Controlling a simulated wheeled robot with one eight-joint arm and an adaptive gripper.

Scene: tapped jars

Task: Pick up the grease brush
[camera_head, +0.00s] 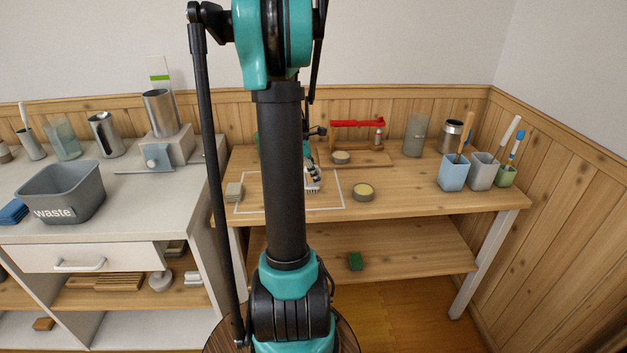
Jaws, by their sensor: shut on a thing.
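My gripper (312,171) is over the wooden bench, inside the white outlined rectangle, partly hidden behind my own arm. It is shut on a small pale thing with a bristle-like lower edge, which looks like the grease brush (313,187). The brush is low over the outlined area; I cannot tell if it touches the bench. Its far side is hidden by the gripper.
A red-topped rack (357,124) stands at the back. Blue (453,175), grey (482,174) and green (506,177) cups hold handled tools at right.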

